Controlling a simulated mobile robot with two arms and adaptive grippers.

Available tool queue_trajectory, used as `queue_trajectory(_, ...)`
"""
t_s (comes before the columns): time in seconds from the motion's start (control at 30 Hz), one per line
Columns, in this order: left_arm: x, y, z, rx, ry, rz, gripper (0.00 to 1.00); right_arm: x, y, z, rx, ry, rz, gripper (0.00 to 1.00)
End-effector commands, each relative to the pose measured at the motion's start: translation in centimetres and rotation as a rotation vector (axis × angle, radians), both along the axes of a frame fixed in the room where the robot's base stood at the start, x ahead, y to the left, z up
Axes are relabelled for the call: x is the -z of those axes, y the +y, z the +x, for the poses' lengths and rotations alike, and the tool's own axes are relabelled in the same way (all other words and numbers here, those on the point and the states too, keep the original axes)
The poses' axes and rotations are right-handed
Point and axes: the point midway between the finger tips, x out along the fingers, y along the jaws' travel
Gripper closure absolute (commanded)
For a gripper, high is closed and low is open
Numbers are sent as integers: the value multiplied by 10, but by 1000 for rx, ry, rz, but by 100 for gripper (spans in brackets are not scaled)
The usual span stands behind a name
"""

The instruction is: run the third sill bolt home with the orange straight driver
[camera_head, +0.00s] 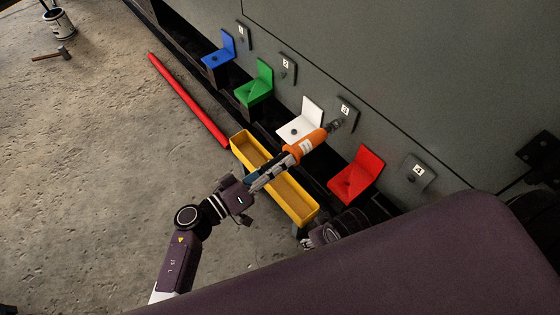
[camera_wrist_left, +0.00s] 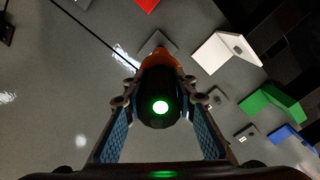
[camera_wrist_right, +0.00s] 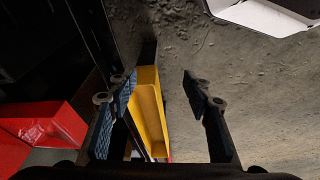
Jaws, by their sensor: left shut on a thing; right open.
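The orange straight driver (camera_head: 308,142) is held in my left gripper (camera_head: 286,160), whose fingers close on its dark rear part. Its grey nose points at the number 3 plate (camera_head: 347,110); I cannot tell whether it touches. In the left wrist view the driver (camera_wrist_left: 160,62) shows end-on with a green light, between both fingers (camera_wrist_left: 159,100), and hides its own tip. The white bracket (camera_head: 309,112) beside it has a dark round spot, perhaps a bolt head, on its foot. My right gripper (camera_wrist_right: 160,92) is open and empty, with the yellow tray beyond it.
Blue (camera_head: 219,55), green (camera_head: 257,86) and red (camera_head: 357,173) brackets line the dark sill along the grey wall. The yellow tray (camera_head: 304,215) lies in front. A red bar (camera_head: 187,101), hammer (camera_head: 57,53) and bucket (camera_head: 60,26) are on the open floor.

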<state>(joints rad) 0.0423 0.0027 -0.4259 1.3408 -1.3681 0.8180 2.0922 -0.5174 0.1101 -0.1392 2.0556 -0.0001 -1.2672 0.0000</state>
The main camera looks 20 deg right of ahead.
Motion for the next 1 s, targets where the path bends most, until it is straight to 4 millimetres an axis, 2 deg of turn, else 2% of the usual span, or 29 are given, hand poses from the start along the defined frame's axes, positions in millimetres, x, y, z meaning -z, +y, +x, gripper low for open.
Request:
queue_trajectory(0.03, -5, -1, 1, 1, -4, -8, 100, 1, 0, -1, 0, 3, -1, 54)
queue_trajectory(1.0, -5, -1, 1, 1, -5, -7, 100, 17, -1, 1, -1, 7, -3, 54)
